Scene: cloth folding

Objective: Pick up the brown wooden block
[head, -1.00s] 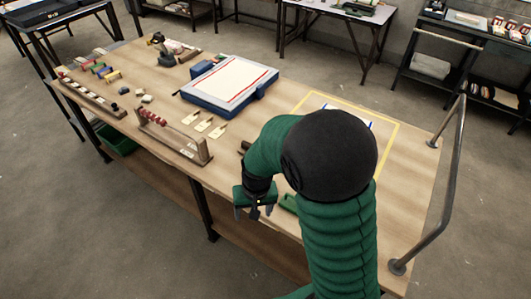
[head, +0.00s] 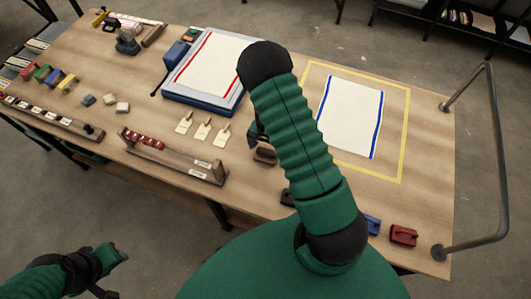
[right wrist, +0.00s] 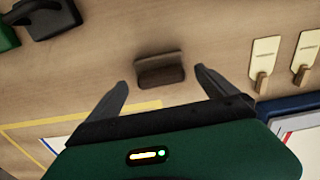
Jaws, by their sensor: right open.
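The brown wooden block (head: 265,155) lies on the table below the white tags, partly covered by my right arm in the head view. In the right wrist view the block (right wrist: 160,72) lies between and just beyond the fingertips, with a lighter brown upper part and a dark face. My right gripper (right wrist: 161,80) is open and empty, one finger on each side of the block, not visibly touching it. In the head view my right gripper (head: 257,134) is mostly hidden behind my arm. My left gripper (head: 112,272) is at the lower left, off the table; its jaw opening is unclear.
A blue-framed board (head: 205,104) and several white tags (head: 202,130) lie left of the block. A yellow outline (head: 406,130) surrounds a white cloth (head: 350,115). A wooden rack (head: 178,160) stands further left. Red (head: 404,235) and blue (head: 372,224) blocks lie near the front edge.

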